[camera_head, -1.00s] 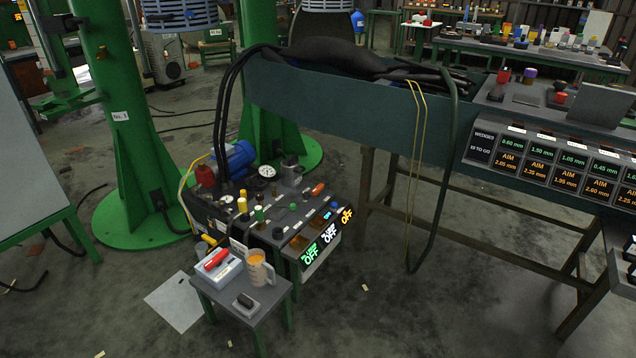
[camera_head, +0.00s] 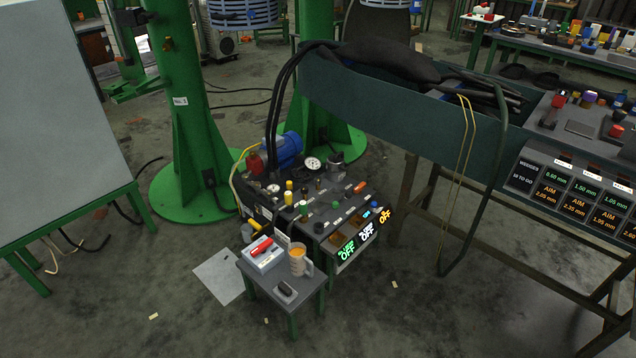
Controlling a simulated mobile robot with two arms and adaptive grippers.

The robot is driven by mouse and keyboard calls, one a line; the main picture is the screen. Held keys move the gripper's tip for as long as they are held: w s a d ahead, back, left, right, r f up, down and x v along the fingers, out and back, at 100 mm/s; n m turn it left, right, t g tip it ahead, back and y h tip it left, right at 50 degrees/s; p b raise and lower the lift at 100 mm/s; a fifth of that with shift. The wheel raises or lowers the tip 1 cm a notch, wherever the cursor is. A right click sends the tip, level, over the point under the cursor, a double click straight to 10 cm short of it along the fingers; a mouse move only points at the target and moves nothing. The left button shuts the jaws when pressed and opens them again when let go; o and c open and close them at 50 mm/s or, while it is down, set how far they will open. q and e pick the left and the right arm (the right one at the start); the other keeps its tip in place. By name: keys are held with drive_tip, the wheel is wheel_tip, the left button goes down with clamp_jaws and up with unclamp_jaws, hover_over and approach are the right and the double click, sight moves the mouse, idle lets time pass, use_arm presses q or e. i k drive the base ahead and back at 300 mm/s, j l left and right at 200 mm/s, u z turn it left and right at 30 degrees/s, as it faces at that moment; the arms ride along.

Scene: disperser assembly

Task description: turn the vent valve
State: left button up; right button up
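The low pump bench (camera_head: 345,209) stands at the centre with several small knobs and fittings on its dark top. I see a yellow one (camera_head: 289,197), a green one (camera_head: 304,209) and an orange-red one (camera_head: 360,187). I cannot tell which of them is the vent valve, as no label on them is readable. A dial gauge (camera_head: 313,164) stands behind them, beside a blue motor (camera_head: 286,149). The front displays (camera_head: 347,250) read OFF in green, white and orange. Neither of my grippers is in view.
A small stool (camera_head: 302,303) in front holds a cup of orange liquid (camera_head: 298,262) and a box with a red item (camera_head: 262,251). A green column (camera_head: 197,110) stands behind left, a long trough (camera_head: 400,110) behind right. Floor is open in front.

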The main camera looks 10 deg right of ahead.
sight(359, 189)
drive_tip(key=i+l+u, duration=0.45)
drive_tip(key=l+u, duration=0.25)
drive_tip(key=i+l+u, duration=0.15)
drive_tip(key=l+u, duration=0.2)
